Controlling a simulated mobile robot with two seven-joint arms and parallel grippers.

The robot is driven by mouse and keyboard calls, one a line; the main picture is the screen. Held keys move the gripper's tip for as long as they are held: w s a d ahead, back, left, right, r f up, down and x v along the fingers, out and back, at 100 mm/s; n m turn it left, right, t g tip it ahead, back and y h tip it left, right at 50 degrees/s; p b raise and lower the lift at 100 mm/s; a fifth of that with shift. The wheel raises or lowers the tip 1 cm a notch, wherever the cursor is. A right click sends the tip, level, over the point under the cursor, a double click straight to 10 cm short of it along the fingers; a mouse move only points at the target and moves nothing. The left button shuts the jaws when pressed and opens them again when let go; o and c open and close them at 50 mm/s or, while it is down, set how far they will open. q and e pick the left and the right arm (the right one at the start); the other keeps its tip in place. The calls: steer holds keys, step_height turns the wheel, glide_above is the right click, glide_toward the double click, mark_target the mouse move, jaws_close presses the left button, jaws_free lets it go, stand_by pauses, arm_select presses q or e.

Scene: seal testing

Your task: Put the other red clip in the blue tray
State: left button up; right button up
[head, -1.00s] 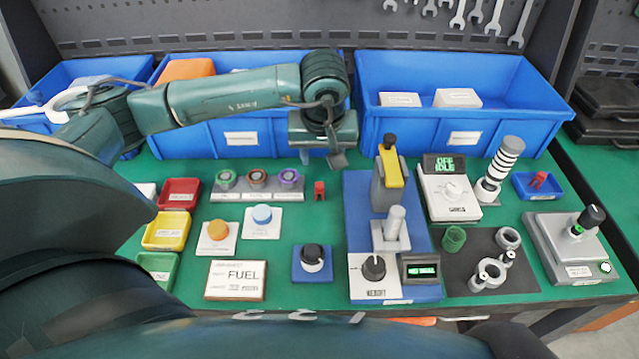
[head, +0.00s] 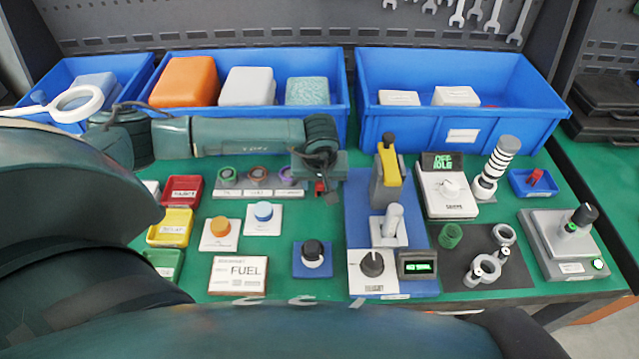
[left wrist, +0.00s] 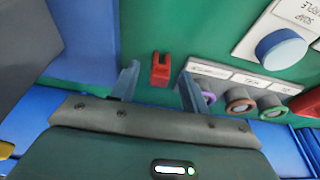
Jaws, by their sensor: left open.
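A red clip (left wrist: 160,70) stands on the green table, seen in the left wrist view between and just beyond my two finger tips. In the head view the clip (head: 319,187) is partly hidden by my left gripper (head: 326,188), which is low over it. My left gripper is open, and its fingers (left wrist: 158,87) lie one on each side of the clip, apart from it. The small blue tray (head: 517,190) is at the right of the table, and another red clip (head: 535,177) lies in it. My right gripper is not in view.
A rack of colored rings (head: 256,190) is just left of my gripper. A blue fixture with a yellow lever (head: 391,172) stands to its right. Large blue bins (head: 462,118) line the back.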

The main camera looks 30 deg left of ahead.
arm_select(q)
steer(key=shift+w+a+f, duration=0.1)
steer(key=shift+f, duration=0.5)
jaws_close()
